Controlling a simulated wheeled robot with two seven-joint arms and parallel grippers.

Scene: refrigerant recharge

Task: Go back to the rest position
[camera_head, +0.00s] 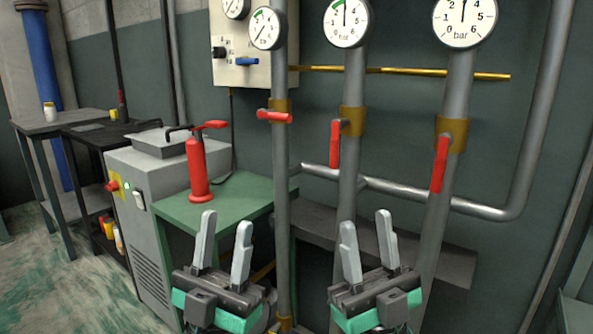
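My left gripper (222,247) is in the lower middle of the head view, in front of the green table. Its two grey fingers point up, stand apart and hold nothing. My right gripper (366,244) is to its right, in front of the pipes. Its fingers also point up, stand apart and hold nothing. Neither gripper appears to touch anything.
A red bottle-shaped tool (197,169) stands on the green table (228,193). Vertical pipes carry red valve handles: the left one (275,116) is horizontal, the middle (335,144) and right (439,163) hang down. A grey machine (150,242) stands left. Floor is free at lower left.

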